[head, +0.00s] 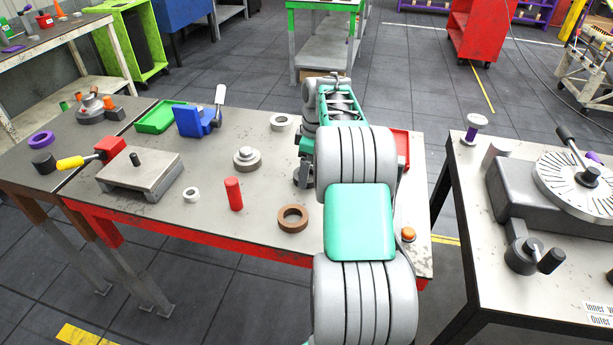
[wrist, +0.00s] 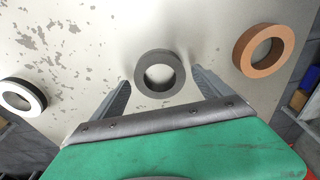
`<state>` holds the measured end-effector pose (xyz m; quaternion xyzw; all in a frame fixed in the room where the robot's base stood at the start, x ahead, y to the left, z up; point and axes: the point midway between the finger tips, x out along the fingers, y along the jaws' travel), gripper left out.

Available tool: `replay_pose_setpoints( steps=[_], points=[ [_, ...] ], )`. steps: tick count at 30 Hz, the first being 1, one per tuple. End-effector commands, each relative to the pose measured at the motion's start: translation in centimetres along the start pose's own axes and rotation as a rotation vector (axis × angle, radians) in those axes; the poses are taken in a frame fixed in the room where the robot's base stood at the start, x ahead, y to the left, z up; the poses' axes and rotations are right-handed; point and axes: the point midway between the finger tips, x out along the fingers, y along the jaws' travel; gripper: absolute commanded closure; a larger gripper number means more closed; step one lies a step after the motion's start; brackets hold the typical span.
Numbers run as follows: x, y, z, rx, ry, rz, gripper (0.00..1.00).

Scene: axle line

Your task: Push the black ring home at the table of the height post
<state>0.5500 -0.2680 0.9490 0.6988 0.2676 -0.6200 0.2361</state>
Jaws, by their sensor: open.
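The black ring (wrist: 160,55) shows dark grey in the wrist view, lying flat on the pale table top. My gripper (wrist: 160,79) is open, its two fingers apart on either side of the ring's near part. No clear contact shows. In the head view my arm covers most of the gripper, and I cannot make out the ring for sure. The worn, red-framed table (head: 215,212) carries a stepped grey disc piece (head: 247,158) and a red upright cylinder (head: 234,193). I cannot tell which piece is the height post.
A brown ring (head: 292,207) lies near the front edge; it also shows in the wrist view (wrist: 243,58). A white ring (head: 281,117) lies farther back. A blue block (head: 193,121), a green tray (head: 160,118) and a grey plate fixture (head: 140,172) stand left. A gap separates the right-hand table (head: 470,225).

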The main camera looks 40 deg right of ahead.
Motion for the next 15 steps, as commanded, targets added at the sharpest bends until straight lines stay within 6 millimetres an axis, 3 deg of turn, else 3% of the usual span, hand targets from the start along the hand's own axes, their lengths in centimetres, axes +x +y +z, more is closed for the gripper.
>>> replay_pose_setpoints(
  steps=[3, 9, 15],
  points=[
    [1.01, 0.0, -0.03, 0.0, 0.0, 0.001, 0.12],
    [1.08, 0.02, -0.02, 0.001, 0.0, 0.002, 0.12],
    [1.06, 0.02, -0.02, 0.001, 0.0, 0.002, 0.29]
  ],
)
